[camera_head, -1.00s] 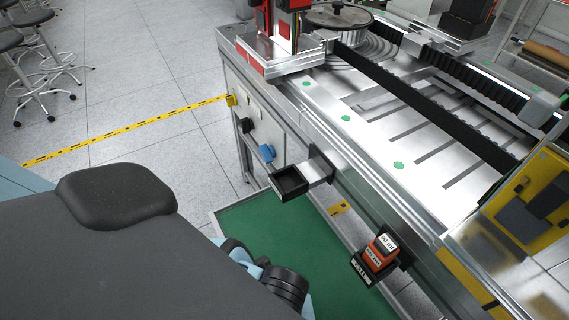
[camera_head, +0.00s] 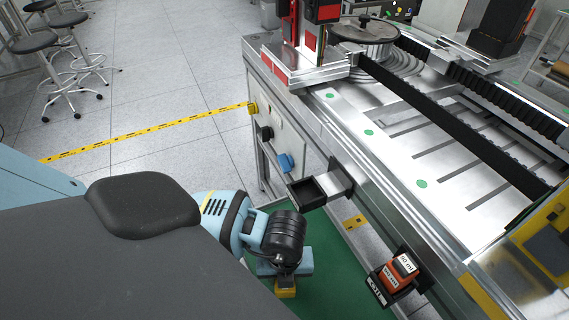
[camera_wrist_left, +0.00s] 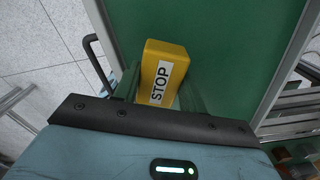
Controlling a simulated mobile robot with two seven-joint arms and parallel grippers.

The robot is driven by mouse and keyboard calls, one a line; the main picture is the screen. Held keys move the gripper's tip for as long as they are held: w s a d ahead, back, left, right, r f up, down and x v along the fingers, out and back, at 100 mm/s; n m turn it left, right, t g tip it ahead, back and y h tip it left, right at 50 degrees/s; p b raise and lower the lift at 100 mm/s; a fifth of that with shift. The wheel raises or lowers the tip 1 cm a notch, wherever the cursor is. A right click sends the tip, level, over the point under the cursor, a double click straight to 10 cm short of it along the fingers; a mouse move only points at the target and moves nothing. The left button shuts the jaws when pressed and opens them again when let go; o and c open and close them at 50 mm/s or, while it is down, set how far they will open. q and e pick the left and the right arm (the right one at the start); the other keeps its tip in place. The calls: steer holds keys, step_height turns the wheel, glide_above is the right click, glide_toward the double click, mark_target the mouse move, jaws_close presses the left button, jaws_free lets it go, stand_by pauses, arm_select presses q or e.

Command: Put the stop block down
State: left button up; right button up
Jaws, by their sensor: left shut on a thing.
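The stop block (camera_wrist_left: 156,84) is yellow with a white "STOP" label, seen in the left wrist view between the fingers of my left gripper (camera_wrist_left: 160,96). In the head view, the block's yellow end (camera_head: 286,292) shows below my left gripper (camera_head: 285,276), low at the bottom centre. The gripper is shut on the block. The block is over a green surface (camera_head: 335,285); I cannot tell whether it touches it. My right gripper is not in view.
A machine bench (camera_head: 400,190) runs along the right, with an empty black open holder (camera_head: 308,191) jutting from its side. A second holder carries an orange, white-labelled block (camera_head: 398,274). Stools (camera_head: 75,50) stand far left. The green surface is clear right of my gripper.

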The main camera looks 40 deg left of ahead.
arm_select(q)
steer(key=shift+w+a, duration=0.6)
steer(key=f, duration=0.2)
steer(key=a+f, duration=0.1)
steer(key=shift+w+f, duration=0.15)
steer(key=shift+w, duration=0.25)
steer(key=shift+d+f, duration=0.1)
steer(key=shift+f, duration=0.1)
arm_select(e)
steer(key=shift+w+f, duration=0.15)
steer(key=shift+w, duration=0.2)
arm_select(q)
steer(key=shift+f, duration=0.1)
steer(key=o, duration=1.1)
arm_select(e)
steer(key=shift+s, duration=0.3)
arm_select(q)
step_height(320, 180, up, 12)
steer(key=shift+r+p, duration=0.1)
steer(key=shift+p, duration=0.55)
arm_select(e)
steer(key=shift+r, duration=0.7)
